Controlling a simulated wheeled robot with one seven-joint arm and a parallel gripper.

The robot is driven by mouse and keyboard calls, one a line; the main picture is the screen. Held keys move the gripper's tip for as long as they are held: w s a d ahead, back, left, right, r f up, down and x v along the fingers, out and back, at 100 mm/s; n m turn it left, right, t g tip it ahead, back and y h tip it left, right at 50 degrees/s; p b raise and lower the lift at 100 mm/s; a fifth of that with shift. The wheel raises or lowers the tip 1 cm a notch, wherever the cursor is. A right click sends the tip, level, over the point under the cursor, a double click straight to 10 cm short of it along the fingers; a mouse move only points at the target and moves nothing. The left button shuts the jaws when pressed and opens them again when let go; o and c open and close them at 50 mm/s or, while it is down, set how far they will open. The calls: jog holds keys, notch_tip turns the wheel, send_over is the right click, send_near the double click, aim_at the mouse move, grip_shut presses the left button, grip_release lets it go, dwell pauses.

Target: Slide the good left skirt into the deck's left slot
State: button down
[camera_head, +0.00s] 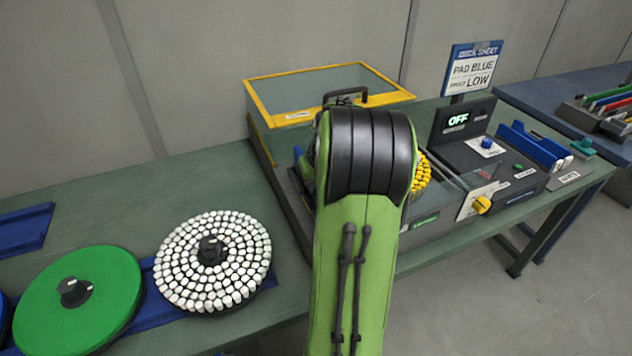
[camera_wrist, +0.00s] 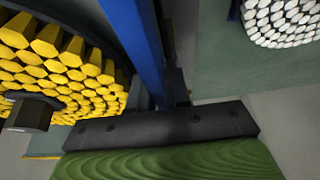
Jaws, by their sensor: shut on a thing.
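In the wrist view my gripper (camera_wrist: 163,92) is shut on a long blue strip, the skirt (camera_wrist: 141,38), which runs up and away from the jaws. The skirt's far end is out of view. It passes beside a round brush with yellow bristles (camera_wrist: 75,68); whether they touch I cannot tell. A little of the yellow brush (camera_head: 422,174) shows right of the arm. The left slot is not visible.
A clear box with a yellow frame (camera_head: 290,100) stands behind my arm. A control panel (camera_head: 462,118) reads OFF, beside a sign (camera_head: 473,68). Blue strips (camera_head: 530,146) stand at the right. A white-bristled disc (camera_head: 213,270) and a green disc (camera_head: 85,300) lie left.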

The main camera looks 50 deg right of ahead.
jog(key=shift+f, duration=0.1)
jog(key=shift+f+b, duration=1)
jog(key=shift+f, duration=0.1)
jog(key=c, duration=1)
grip_release()
jog(key=p+v, duration=0.4)
jog(key=v, duration=1.1)
jog(key=shift+s+a+r+p, duration=0.1)
jog(key=shift+s+r+p, duration=0.05)
jog(key=shift+r+p, duration=0.15)
